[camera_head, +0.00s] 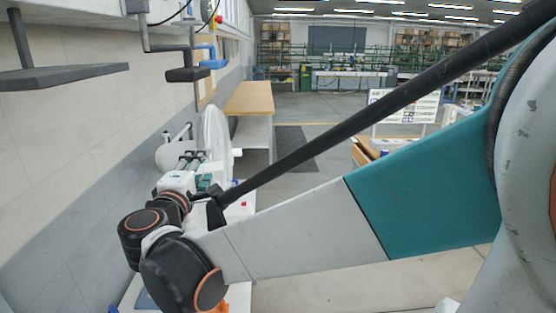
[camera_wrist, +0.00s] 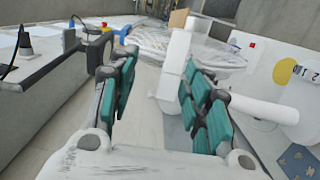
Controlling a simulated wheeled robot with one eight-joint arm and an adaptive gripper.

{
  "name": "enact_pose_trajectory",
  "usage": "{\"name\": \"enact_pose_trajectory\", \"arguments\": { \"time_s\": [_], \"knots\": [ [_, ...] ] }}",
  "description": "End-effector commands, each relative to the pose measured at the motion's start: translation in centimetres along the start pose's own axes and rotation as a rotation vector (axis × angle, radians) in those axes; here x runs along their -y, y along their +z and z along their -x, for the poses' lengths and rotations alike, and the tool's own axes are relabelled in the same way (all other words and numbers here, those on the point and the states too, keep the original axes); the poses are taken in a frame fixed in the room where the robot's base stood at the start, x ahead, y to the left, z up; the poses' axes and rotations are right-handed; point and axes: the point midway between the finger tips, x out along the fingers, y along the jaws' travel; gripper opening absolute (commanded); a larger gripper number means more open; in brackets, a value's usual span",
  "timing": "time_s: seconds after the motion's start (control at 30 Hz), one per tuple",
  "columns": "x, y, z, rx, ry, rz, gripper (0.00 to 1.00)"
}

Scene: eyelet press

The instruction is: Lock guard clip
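My gripper (camera_wrist: 158,75) has teal-padded fingers. They stand wide apart in the wrist view, with nothing held between them. In the head view my gripper (camera_head: 206,183) is small and partly hidden by my own arm, beside white equipment at lower left. I cannot single out the guard clip for certain. A blue hooked part (camera_wrist: 125,33) lies beyond the left finger in the wrist view, near a dark bar (camera_wrist: 42,68). A similar blue part (camera_head: 211,57) is on a black bracket at upper left in the head view. Neither touches my gripper.
A white block (camera_wrist: 177,52) and a shiny, clear-looking round part (camera_wrist: 205,50) stand beyond the fingers. A white cylinder (camera_wrist: 263,108) lies right of the right finger. A wooden-topped bench (camera_head: 250,98) stands farther off, with open floor to its right.

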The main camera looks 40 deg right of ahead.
Motion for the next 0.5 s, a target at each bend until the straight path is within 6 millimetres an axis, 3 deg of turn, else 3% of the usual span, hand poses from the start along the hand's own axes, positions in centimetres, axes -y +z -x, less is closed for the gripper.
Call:
{"name": "enact_pose_trajectory", "arguments": {
  "time_s": [0.5],
  "knots": [
    [-0.1, -1.8, 2.8, -0.002, 0.002, 0.001, 0.4]
  ]
}}
